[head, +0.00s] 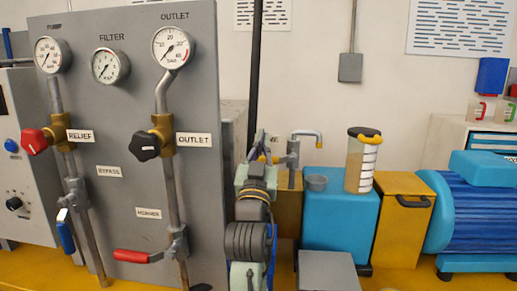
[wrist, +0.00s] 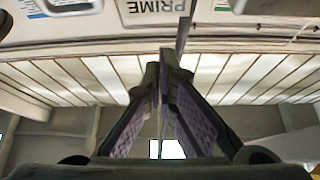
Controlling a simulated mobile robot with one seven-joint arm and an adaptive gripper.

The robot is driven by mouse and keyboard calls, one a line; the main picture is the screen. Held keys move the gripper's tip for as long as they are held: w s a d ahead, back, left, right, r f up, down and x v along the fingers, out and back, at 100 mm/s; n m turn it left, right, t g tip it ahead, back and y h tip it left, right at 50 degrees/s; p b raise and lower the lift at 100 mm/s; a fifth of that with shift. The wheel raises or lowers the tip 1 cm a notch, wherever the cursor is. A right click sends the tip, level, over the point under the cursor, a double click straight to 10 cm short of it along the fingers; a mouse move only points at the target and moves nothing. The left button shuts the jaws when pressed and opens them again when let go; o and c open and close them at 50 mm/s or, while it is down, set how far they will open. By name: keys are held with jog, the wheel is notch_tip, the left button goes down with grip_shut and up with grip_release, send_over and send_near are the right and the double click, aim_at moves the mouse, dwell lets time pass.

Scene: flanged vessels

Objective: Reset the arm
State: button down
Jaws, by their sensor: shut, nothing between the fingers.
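My gripper shows in the wrist view (wrist: 163,65), its two dark fingers with purple pads meeting at the tips, with nothing between them. In the head view, my arm stands upright just right of the grey gauge panel (head: 120,215), in front of the small brown-yellow box (head: 289,208). The gripper end is near the top of it and its fingertips are hard to make out. A PRIME label (wrist: 153,8) lies beyond the fingertips in the wrist view. No held object shows.
The panel carries a red relief knob (head: 35,141), a black outlet knob (head: 144,147) and a red lever (head: 131,256). Right of my arm stand a blue block (head: 340,228) with a clear jar (head: 361,165), a yellow box (head: 402,222) and a blue motor (head: 480,215).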

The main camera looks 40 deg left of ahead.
jog(key=b+v, duration=0.2)
jog(key=v, duration=0.8)
jog(key=shift+w+f, duration=0.1)
